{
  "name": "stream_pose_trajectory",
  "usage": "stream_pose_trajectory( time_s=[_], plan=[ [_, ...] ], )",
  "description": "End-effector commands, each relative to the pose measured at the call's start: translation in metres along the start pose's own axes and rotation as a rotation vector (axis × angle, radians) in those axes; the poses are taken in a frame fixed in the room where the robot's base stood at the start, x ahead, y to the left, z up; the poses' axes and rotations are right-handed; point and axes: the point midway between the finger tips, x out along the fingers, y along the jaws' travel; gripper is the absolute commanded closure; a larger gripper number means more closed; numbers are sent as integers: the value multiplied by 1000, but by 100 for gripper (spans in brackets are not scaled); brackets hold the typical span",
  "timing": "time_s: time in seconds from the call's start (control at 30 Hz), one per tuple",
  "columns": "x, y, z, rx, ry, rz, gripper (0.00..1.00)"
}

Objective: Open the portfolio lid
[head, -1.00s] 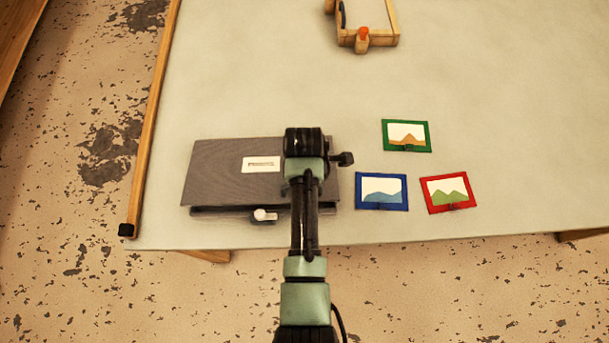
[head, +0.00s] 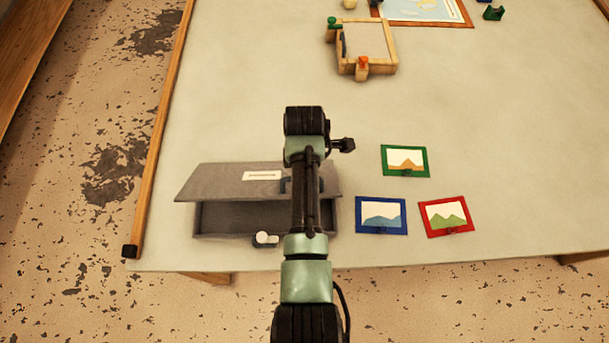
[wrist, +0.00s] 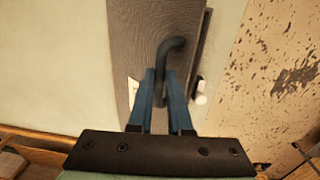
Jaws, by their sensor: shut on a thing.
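The grey portfolio lid (head: 222,184) is partly raised in the head view, tilted with its near edge lifted off the portfolio's grey box (head: 222,221). A dark gap shows between them. A white label (head: 262,175) lies on the lid. In the wrist view, my gripper (wrist: 162,82) has its blue fingers closed around the dark bent handle (wrist: 172,48) on the lid (wrist: 142,40). In the head view my arm covers most of the gripper and the lid's right part. A white knob (head: 266,238) sits at the box's front.
Blue (head: 381,215), red (head: 446,216) and green (head: 405,160) framed pictures lie to the right of the portfolio. A wooden frame-like stand (head: 364,68) is farther back. A wooden rail (head: 160,140) runs along the table's left edge. The table's middle is clear.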

Motion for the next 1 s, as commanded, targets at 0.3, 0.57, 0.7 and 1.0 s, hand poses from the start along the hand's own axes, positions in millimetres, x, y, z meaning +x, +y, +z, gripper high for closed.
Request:
stream_pose_trajectory(
  time_s=[0.3, 0.57, 0.7, 1.0],
  plan=[
    [2, 1, -1, -1, 1, 9, 60],
    [2, 1, 0, 0, 0, 8, 53],
    [-2, 2, 0, 0, 0, 9, 53],
    [-48, 3, 0, 0, 0, 14, 53]
  ],
)
